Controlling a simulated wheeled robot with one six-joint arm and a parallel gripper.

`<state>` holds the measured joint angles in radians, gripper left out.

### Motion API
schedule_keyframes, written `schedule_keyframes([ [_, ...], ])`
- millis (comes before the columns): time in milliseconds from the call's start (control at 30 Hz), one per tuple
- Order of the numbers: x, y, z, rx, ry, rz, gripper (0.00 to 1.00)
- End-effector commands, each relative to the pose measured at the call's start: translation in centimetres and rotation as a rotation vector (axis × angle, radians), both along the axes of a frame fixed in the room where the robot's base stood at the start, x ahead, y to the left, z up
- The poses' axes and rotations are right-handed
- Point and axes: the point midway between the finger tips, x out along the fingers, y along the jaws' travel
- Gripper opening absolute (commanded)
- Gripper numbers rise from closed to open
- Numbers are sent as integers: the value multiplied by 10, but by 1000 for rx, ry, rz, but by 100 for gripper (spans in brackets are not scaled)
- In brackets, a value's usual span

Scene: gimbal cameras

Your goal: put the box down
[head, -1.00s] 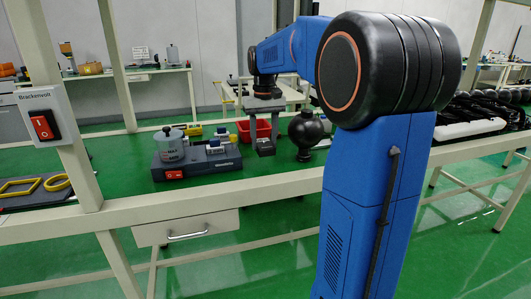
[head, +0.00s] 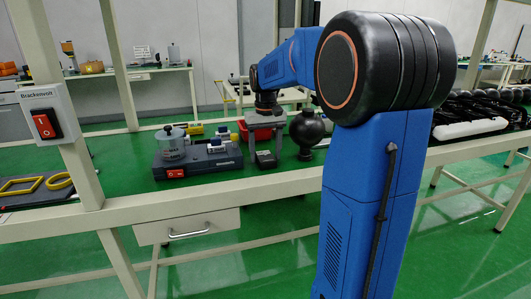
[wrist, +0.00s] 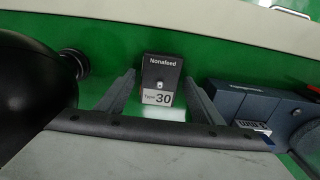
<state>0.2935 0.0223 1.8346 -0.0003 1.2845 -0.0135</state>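The box is a small dark grey block labelled "Nonafeed" and "Type 30" (wrist: 161,78). In the head view the box (head: 265,160) appears to rest on the green table top (head: 215,184), below my gripper (head: 265,143). The contact under the box is not clearly visible.
A black round-bodied object (head: 306,130) stands close to the right of the box. A dark grey device with a red switch (head: 195,158) stands to its left. A red bin (head: 258,128) is behind. The table's front rail (head: 240,188) is near.

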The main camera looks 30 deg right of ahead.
Motion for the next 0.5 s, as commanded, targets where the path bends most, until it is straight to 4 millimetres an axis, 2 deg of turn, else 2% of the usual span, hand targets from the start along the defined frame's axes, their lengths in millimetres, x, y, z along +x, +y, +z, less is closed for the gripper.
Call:
schedule_keyframes([
  [333, 0, 0, 2, 0, 0, 0, 64],
  [500, 0, 0, 18, -1, -2, 0, 64],
])
